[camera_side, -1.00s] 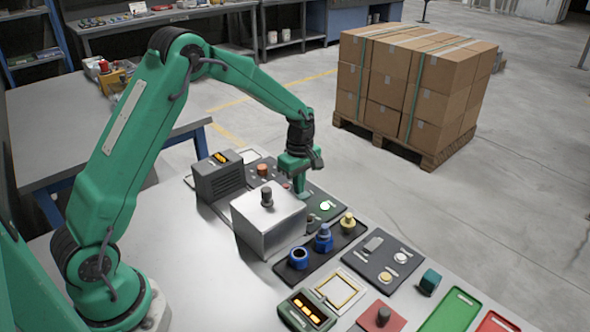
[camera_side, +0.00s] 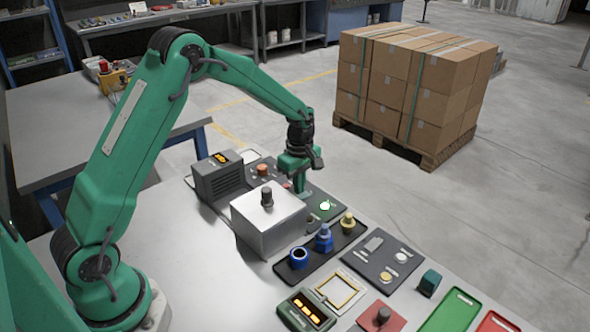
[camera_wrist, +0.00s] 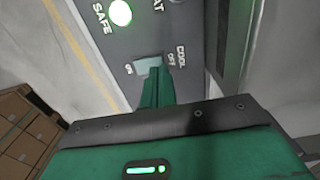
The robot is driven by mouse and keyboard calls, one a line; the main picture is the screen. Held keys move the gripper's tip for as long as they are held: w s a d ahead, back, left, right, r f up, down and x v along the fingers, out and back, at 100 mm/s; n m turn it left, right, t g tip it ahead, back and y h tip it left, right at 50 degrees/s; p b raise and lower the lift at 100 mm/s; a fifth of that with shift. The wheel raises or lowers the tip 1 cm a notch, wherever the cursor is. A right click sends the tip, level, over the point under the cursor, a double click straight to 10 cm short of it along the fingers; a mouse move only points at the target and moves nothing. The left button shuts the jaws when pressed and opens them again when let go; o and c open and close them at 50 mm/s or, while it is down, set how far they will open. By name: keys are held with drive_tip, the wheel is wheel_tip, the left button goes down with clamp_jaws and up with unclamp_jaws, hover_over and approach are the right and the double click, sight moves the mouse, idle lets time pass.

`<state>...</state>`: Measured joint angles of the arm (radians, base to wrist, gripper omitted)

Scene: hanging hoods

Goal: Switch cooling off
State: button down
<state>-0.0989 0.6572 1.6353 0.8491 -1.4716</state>
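In the wrist view a grey panel carries a pale rocker switch (camera_wrist: 148,64), lettered COOL, with ON to its left and OFF to its right. My gripper (camera_wrist: 157,72) has its green fingers together, with the tips at the switch's near edge, partly covering it. I cannot tell whether they touch it or which side is pressed. A lit green lamp (camera_wrist: 120,13) marked SAFE sits above. In the side view my gripper (camera_side: 300,188) points down over the dark control panel (camera_side: 331,214), whose green lamp (camera_side: 325,205) glows; the switch is not clear there.
A metal box with a dark knob (camera_side: 268,220) stands close in front of the panel. A grey vented unit (camera_side: 220,178) with an orange display is to the left. A tray of blue and yellow parts (camera_side: 340,248) lies nearer. Stacked cartons (camera_side: 410,80) stand on the floor beyond.

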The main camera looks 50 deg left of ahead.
drive_tip(key=shift+f, duration=0.9)
idle(0.9)
drive_tip(key=shift+r, duration=3.5)
drive_tip(key=shift+r, duration=0.1)
